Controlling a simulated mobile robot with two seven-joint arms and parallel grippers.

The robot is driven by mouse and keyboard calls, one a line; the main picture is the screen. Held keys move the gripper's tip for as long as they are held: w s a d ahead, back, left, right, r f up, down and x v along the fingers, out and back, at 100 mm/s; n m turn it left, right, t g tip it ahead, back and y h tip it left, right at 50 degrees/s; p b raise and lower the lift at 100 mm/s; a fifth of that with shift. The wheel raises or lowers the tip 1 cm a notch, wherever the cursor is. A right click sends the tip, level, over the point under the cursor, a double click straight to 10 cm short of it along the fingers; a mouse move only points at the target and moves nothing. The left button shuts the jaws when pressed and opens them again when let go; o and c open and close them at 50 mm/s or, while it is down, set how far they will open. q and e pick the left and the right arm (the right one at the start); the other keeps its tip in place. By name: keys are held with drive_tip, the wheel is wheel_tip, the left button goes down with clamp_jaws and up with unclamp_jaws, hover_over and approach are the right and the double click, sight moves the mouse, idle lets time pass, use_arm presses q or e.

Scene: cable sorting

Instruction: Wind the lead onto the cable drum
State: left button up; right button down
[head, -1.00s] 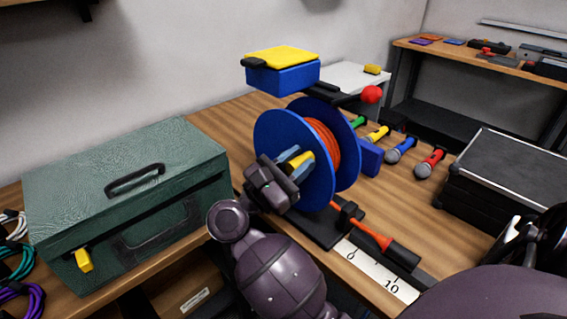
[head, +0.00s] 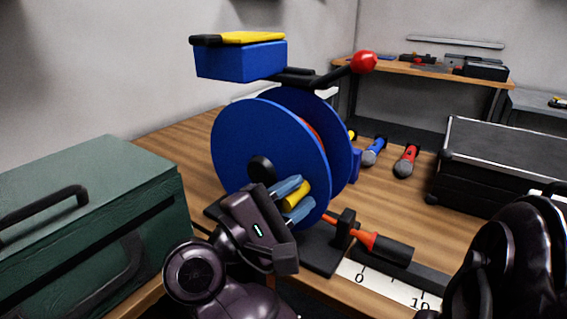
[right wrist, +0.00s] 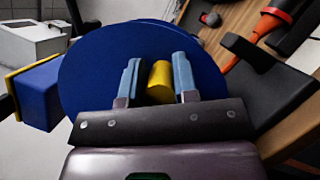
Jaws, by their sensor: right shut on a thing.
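The cable drum (head: 240,135) has blue flanges and stands upright on a black base on the bench. Some orange-red lead (head: 313,130) shows wound between the flanges. The lead also runs out low at the right, past a black guide (head: 345,228), to a black cylindrical end (head: 393,250) lying on the bench. My right gripper (head: 295,198) is shut on the yellow crank knob (head: 298,193) on the near flange, below and right of the hub (head: 262,168). The knob also shows between the fingers in the right wrist view (right wrist: 160,82). My left gripper is not in view.
A blue box with a yellow top (head: 240,60) and a red ball-ended lever (head: 364,62) rise above the drum. A green case (head: 95,200) stands left, a black case (head: 500,165) right. A white scale strip (head: 385,285) lies in front.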

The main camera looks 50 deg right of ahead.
drive_tip(key=shift+f, duration=0.15)
idle(0.3)
drive_tip(key=c, duration=0.9)
unclamp_jaws()
drive_tip(key=shift+a, duration=0.1)
drive_tip(key=v, duration=1)
drive_tip(key=shift+w+a, duration=0.1)
drive_tip(key=shift+a, duration=0.25)
